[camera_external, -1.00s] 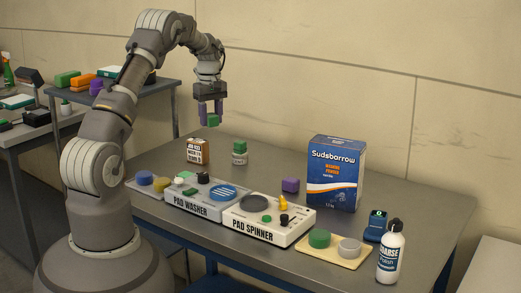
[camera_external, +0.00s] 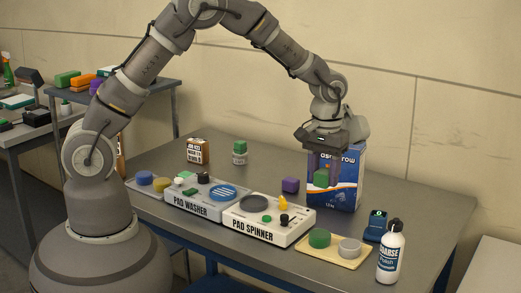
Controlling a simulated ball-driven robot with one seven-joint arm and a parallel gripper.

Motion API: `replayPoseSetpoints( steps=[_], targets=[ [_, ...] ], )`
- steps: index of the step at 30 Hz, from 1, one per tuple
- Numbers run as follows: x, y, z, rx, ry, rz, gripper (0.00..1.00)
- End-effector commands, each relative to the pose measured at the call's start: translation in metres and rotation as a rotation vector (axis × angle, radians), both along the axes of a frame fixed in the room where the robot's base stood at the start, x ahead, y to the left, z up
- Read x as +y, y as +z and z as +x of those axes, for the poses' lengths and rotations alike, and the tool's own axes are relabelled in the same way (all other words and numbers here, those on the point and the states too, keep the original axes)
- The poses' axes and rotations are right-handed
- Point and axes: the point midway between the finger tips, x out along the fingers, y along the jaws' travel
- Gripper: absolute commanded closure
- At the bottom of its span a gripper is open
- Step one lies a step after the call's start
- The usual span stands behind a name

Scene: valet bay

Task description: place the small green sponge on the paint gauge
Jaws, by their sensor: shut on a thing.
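The small green sponge (camera_external: 321,179) is a green block held between the fingertips of my gripper (camera_external: 322,173). My gripper is shut on it and points down, with the sponge in the air in front of the washing powder box. The paint gauge (camera_external: 376,226) appears to be the small dark blue device with a little display on top, at the right of the table. It stands to the right of and lower in the picture than my gripper, with nothing on it.
The blue and white box (camera_external: 347,190) stands behind my gripper, partly hidden. A white polish bottle (camera_external: 391,254) stands close to the gauge's front right. A tan tray (camera_external: 322,250) with round pads lies left of it. The pad spinner (camera_external: 268,233) and a purple block (camera_external: 290,185) are further left.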

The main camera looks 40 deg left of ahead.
Motion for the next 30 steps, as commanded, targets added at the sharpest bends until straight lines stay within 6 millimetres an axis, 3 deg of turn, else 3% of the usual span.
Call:
replayPoseSetpoints(
  steps=[3, 9, 14, 24, 30],
  targets=[
    [-0.009, -0.006, -0.011, 0.001, -0.033, 0.002, 0.84],
    [-0.008, -0.037, -0.01, 0.001, -0.03, 0.001, 0.84],
    [-0.013, -0.05, -0.004, -0.001, -0.03, -0.001, 0.84],
    [-0.069, -0.063, 0.072, -0.003, -0.029, -0.001, 0.84],
    [-0.094, -0.066, 0.105, -0.001, -0.027, -0.001, 0.84]
  ],
)
